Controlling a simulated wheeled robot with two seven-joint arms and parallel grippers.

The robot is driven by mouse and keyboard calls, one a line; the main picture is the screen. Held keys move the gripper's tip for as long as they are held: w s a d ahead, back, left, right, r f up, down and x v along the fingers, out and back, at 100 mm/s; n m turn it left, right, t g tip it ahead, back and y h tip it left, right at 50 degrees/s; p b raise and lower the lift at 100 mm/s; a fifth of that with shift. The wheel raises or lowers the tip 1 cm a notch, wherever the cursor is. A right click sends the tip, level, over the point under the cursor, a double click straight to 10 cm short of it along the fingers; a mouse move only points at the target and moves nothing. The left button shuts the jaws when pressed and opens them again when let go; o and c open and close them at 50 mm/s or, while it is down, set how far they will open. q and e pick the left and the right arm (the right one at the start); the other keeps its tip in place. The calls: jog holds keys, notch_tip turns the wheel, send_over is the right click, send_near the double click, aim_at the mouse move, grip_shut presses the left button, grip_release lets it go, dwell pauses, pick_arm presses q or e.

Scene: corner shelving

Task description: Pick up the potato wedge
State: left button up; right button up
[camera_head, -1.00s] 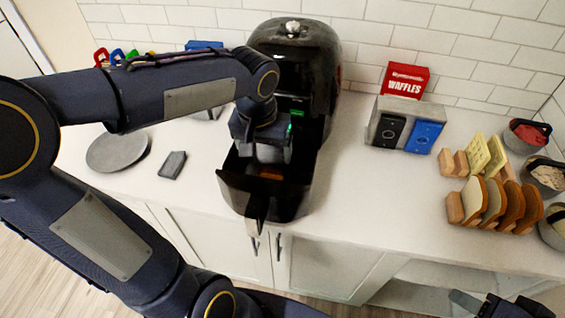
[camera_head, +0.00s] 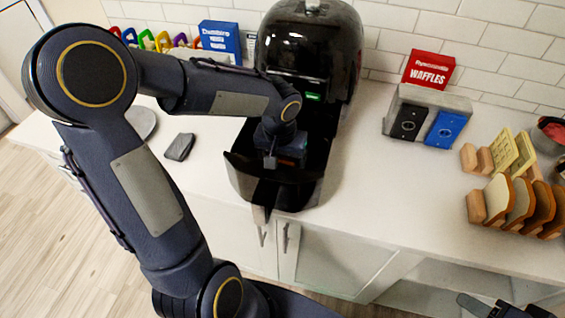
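The black air fryer (camera_head: 312,45) stands on the counter with its basket drawer (camera_head: 300,190) pulled out. My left arm reaches in from the left, and my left gripper (camera_head: 272,158) points down inside the open basket. Its fingertips are small and dark, so I cannot tell whether they are open or shut on anything. No potato wedge can be made out now; the gripper and basket wall hide much of the basket floor. My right gripper (camera_head: 500,305) is at the bottom right edge, partly cut off and away from the fryer, its opening unclear.
A red waffles box (camera_head: 428,70) stands behind a grey holder (camera_head: 400,98) with black and blue packs. Toast slices in wooden racks (camera_head: 477,205) sit at the right. A dark grey block (camera_head: 179,147) lies left of the fryer. The counter (camera_head: 370,190) right of the basket is clear.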

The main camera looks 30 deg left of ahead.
pick_arm(q)
jog(key=shift+f, duration=0.1)
jog(key=shift+c, duration=0.4)
jog(key=c, duration=1)
